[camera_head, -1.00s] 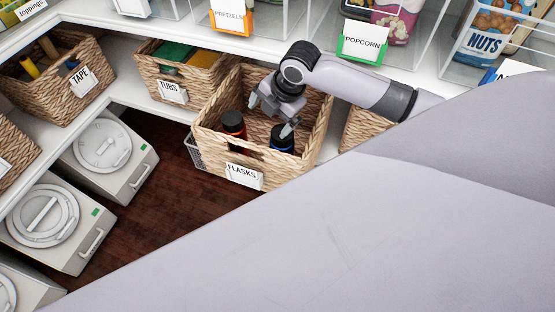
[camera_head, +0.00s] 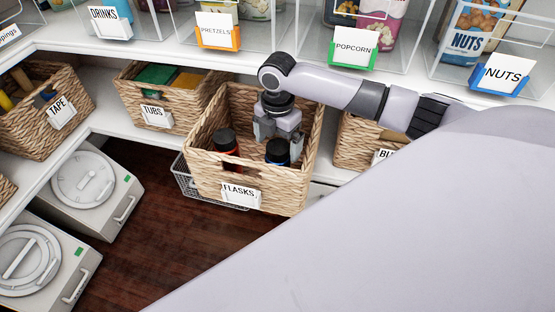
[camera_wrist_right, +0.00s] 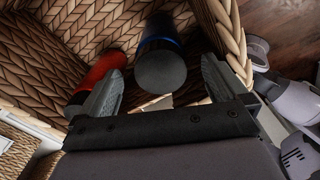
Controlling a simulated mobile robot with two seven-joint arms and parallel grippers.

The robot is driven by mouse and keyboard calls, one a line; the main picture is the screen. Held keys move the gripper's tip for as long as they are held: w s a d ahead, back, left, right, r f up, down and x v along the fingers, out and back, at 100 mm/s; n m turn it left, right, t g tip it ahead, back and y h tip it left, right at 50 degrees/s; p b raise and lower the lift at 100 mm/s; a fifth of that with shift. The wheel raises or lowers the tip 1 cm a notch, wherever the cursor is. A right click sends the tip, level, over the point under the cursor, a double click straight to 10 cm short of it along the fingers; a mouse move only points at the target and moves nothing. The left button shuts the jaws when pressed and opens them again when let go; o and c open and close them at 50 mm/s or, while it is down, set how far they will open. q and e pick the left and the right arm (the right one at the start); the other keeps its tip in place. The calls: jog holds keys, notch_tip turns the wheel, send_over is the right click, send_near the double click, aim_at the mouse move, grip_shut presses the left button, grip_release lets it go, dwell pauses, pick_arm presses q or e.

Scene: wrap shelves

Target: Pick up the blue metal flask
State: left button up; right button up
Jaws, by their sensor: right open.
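The blue metal flask (camera_head: 277,153) stands in the wicker flasks basket (camera_head: 205,165), its black cap up and a blue band just showing. In the right wrist view the flask (camera_wrist_right: 160,62) shows its dark round cap between and beyond the finger tips. A red flask (camera_head: 226,143) with a black cap stands to its left; in the wrist view it (camera_wrist_right: 100,72) lies beside the left finger. My right gripper (camera_head: 277,130) is open, pointing down into the basket just behind the blue flask's cap. Its fingers (camera_wrist_right: 160,85) hold nothing.
The basket walls stand close around my right gripper. A tubs basket (camera_head: 140,88) is to the left, another basket (camera_head: 357,145) to the right. Clear bins with pretzels, popcorn and nuts (camera_head: 465,45) line the shelf above. My own arm covers the lower right.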

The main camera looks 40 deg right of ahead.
notch_tip(320, 180, down, 4)
jog(key=shift+f+b, duration=0.25)
jog(key=shift+b, duration=0.3)
jog(key=shift+r, duration=0.1)
jog(key=c, duration=1.7)
